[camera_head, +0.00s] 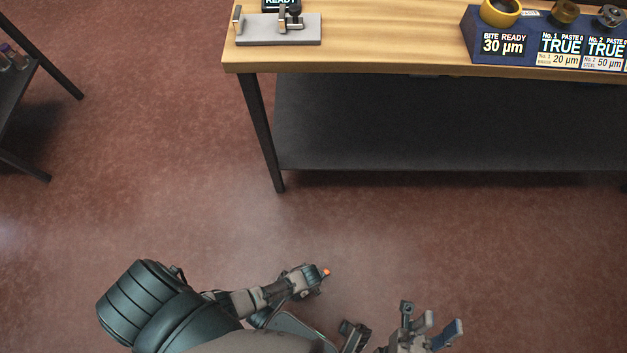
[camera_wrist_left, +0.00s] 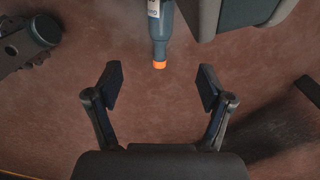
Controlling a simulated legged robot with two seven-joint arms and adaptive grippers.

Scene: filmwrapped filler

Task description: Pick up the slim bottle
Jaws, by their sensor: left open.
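In the left wrist view a slim dark blue-grey bottle (camera_wrist_left: 160,30) with a pale label and an orange cap (camera_wrist_left: 160,65) shows at the top middle. Its cap points down toward my left gripper (camera_wrist_left: 160,87), and its far end is cut off by the frame. My left gripper is open and empty, and the cap appears in line with the gap between its fingers. In the head view a small orange spot (camera_head: 326,271) shows at the end of my left arm; I cannot tell if it is the cap. My right gripper (camera_head: 435,328) is open and empty at the bottom.
A wooden workbench (camera_head: 380,40) with a dark lower shelf (camera_head: 440,125) stands ahead. It bears a grey fixture (camera_head: 290,30) and a blue display block (camera_head: 485,45). A dark rack (camera_head: 18,85) with small bottles is at far left. Red-brown floor lies open between.

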